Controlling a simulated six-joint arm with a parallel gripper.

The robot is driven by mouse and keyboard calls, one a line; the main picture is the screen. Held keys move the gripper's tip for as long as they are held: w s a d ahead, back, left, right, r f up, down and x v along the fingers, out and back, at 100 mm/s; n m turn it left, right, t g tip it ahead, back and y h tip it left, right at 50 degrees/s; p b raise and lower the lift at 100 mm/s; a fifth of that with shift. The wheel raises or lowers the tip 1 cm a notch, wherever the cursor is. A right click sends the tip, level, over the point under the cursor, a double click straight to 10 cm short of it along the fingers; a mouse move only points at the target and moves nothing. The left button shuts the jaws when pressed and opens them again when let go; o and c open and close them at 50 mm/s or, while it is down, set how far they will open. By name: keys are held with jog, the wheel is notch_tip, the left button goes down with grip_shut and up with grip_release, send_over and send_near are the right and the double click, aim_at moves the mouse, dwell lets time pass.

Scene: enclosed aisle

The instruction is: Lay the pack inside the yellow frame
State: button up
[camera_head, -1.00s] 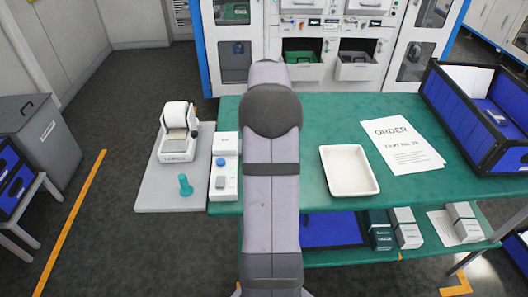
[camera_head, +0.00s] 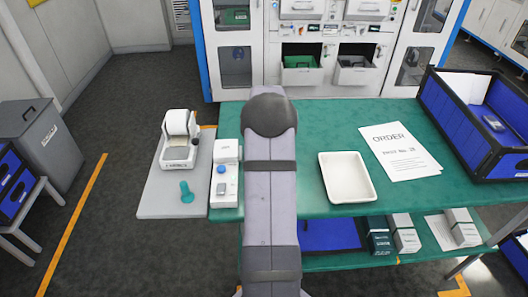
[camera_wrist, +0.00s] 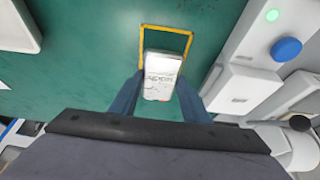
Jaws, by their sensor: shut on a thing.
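The pack (camera_wrist: 163,72) is a small white box with dark print, seen in the wrist view. My gripper (camera_wrist: 160,80) is shut on it, with one dark blue finger on each side. The yellow frame (camera_wrist: 188,40) is a thin outline on the green bench top. The pack's far end overlaps the frame's opening in the picture, and its near end reaches past the frame's visible sides. I cannot tell whether the pack touches the bench. In the head view my arm hides the gripper, pack and frame.
A white unit with a blue button (camera_head: 221,171) stands left of my arm; it shows close on the right in the wrist view (camera_wrist: 286,50). A white tray (camera_head: 325,185), an order sheet (camera_head: 400,152) and a blue bin (camera_head: 450,118) are to the right. Bench between is clear.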

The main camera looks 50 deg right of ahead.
jog(key=shift+f+p, duration=0.35)
jog(key=shift+f, duration=0.9)
jog(key=shift+f, duration=0.1)
jog(key=shift+f, duration=0.15)
jog(key=o, duration=1.1)
jog(key=shift+s+a+r, duration=0.1)
jog(key=shift+r, duration=0.65)
jog(key=b+v, duration=0.3)
jog(key=v, duration=0.8)
